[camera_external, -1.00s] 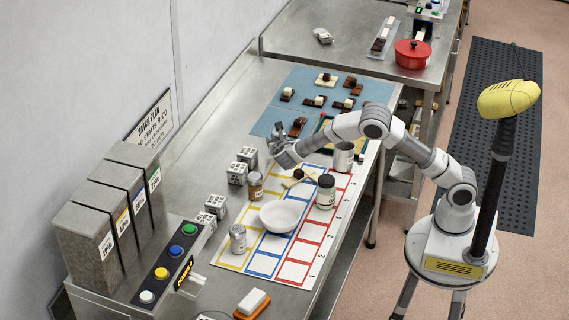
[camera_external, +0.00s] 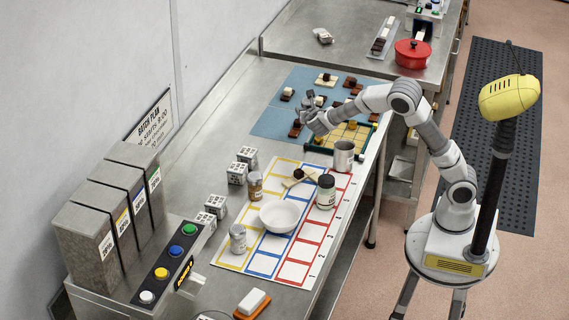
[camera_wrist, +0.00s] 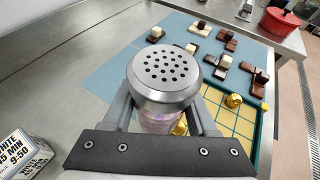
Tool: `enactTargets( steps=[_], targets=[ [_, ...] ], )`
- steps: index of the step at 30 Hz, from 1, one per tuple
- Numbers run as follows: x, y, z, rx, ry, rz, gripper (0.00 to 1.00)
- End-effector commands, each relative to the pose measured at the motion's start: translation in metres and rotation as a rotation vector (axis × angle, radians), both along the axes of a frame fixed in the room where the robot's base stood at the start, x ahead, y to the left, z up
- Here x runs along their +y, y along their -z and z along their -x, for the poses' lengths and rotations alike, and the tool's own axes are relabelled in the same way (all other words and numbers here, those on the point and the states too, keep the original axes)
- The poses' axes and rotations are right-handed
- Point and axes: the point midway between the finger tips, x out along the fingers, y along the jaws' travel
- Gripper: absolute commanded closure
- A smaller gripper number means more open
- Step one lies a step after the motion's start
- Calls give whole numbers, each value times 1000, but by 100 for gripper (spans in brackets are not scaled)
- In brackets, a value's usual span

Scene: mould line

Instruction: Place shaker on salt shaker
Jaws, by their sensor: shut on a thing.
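In the wrist view, my gripper (camera_wrist: 163,122) is shut on a shaker (camera_wrist: 163,72) with a domed, perforated metal cap and a pinkish, see-through body. The jaws hold it below the cap, and its lower part is hidden. In the external view, my gripper (camera_external: 312,114) is above the near edge of the blue mat, left of the yellow-squared board; the held shaker is too small to make out clearly there. Another small shaker (camera_external: 238,239) with a silver top stands upright at the left edge of the coloured grid sheet, far from my gripper. I cannot tell which is the salt shaker.
The grid sheet (camera_external: 231,258) also bears a white bowl (camera_external: 280,215), a dark-lidded jar (camera_external: 326,192) and a metal cup (camera_external: 343,157). A brown jar (camera_external: 255,186) stands near its left edge. Chocolate pieces lie on the blue mat (camera_external: 268,122).

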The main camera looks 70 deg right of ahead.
Motion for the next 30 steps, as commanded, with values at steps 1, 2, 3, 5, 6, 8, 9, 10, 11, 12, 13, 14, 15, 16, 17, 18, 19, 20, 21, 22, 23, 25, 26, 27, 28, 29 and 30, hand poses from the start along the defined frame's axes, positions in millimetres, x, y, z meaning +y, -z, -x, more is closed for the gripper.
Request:
enactTargets(
  steps=[1,2,3,5,6,8,9,10,11,12,13,14,15,16,17,18,19,20,21,22,23,25,26,27,28,29,30],
  targets=[
    [10,-2,-5,0,-21,0,100],
    [16,-4,-8,0,-35,-1,100],
    [27,-5,-13,1,-57,-2,100],
    [45,-9,-21,2,-99,-3,100],
    [60,-11,-26,4,-130,-5,100],
    [84,-15,-35,6,-183,-6,100],
    [101,-18,-41,6,-219,-7,100],
    [113,-20,-44,7,-244,-8,100],
    [126,-22,-48,8,-271,-8,100],
    [143,-25,-51,9,-306,-8,100],
    [156,-27,-54,10,-333,-9,100],
    [169,-30,-57,10,-360,-8,100],
    [186,-33,-60,10,-395,-9,100],
    [200,-36,-61,10,-422,-10,100],
    [213,-39,-63,9,-448,-10,100],
    [231,-42,-65,9,-484,-10,100],
    [244,-45,-66,9,-512,-9,100],
    [258,-48,-66,9,-540,-9,100],
    [276,-52,-66,9,-575,-8,100],
    [290,-55,-66,9,-603,-8,100],
    [303,-58,-66,8,-629,-7,100],
    [334,-65,-64,7,-690,-6,100],
    [347,-67,-62,7,-716,-6,100],
    [363,-71,-60,5,-748,-4,100],
    [374,-74,-59,4,-770,-4,100],
    [384,-76,-57,4,-791,-4,100],
    [397,-80,-55,2,-817,-3,100]
  ],
)
